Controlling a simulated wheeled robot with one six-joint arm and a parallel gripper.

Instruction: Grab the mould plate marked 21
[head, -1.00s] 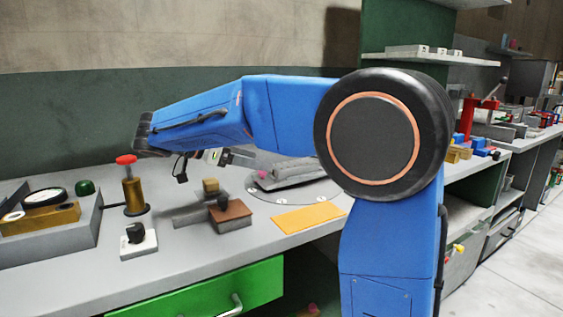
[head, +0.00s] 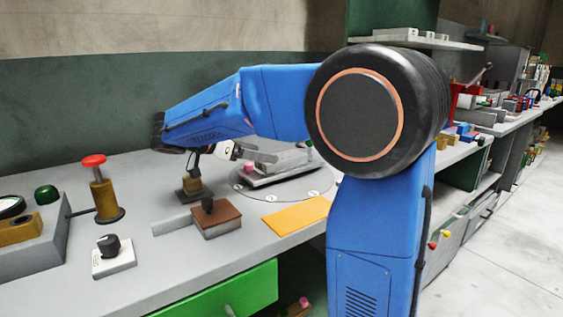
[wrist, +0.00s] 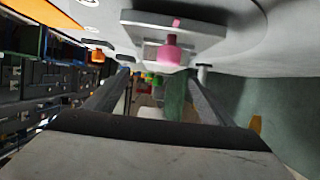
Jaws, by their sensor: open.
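A grey plate (head: 287,177) with a pink knob (head: 249,167) lies on the round marked disc of the bench. In the wrist view a pale plate (wrist: 205,29) with a pink knob (wrist: 170,52) shows upper centre. I cannot read the number 21 on any plate. My gripper (head: 268,157) is open and empty, held low over the bench beside the disc's plate. In the wrist view its two fingers (wrist: 160,88) reach forward, apart, with the pink knob above the gap in the picture. I cannot tell whether a finger touches anything.
A red-topped plunger (head: 103,192) and a black knob switch (head: 112,254) stand left. A green drawer (head: 215,290) juts out below.

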